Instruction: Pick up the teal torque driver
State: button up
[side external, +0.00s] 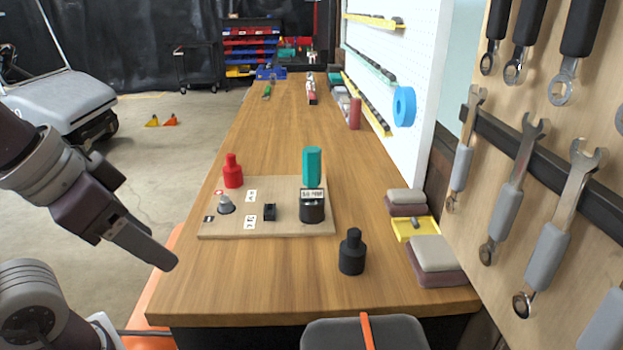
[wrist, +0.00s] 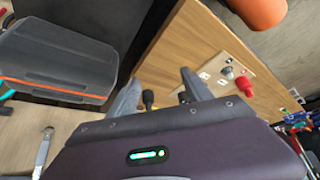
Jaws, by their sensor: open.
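The teal torque driver (side external: 312,165) stands upright in a black holder (side external: 312,210) with a white label, at the right end of a wooden board on the bench. I cannot make the driver out in the wrist view. My gripper (side external: 172,262) is left of the bench's near left part in the side view, well apart from the driver, pointing down and right. In the wrist view, the two fingers of my gripper (wrist: 162,78) are spread with nothing held between them.
The board (side external: 285,228) also carries a red bottle-shaped piece (side external: 232,172), a silver knob (side external: 225,204) and a small black block (side external: 270,212). A black bottle-shaped piece (side external: 352,252) stands in front. Folded cloths (side external: 434,253) and a yellow tray (side external: 403,228) lie right. The bench's middle is clear.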

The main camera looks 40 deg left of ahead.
notch_tip(320, 180, up, 6)
jog(key=m+g+h, duration=0.2)
jog(key=m, duration=0.4)
send_over(307, 149)
jog(key=s+d, duration=0.4)
jog(key=s, duration=0.8)
jog(key=w+a+f+m, duration=0.1)
jog(key=w+f, duration=0.1)
jog(key=w, duration=0.1)
jog(key=w+a+f+m, duration=0.1)
jog(key=w+a, duration=0.1)
jog(key=w, duration=0.2)
jog(key=w+a+f+m+h, duration=0.1)
jog(key=w+f, duration=0.1)
jog(key=w, duration=0.2)
jog(key=shift+w+a+f, duration=0.2)
jog(key=shift+a+f, duration=0.15)
jog(key=shift+a, duration=0.05)
jog(key=x, duration=0.4)
jog(key=s+x, duration=0.1)
jog(key=x, duration=0.2)
jog(key=shift+w+f, duration=0.1)
jog(key=shift+f, duration=0.1)
grip_shut()
jog(key=shift+r, duration=0.1)
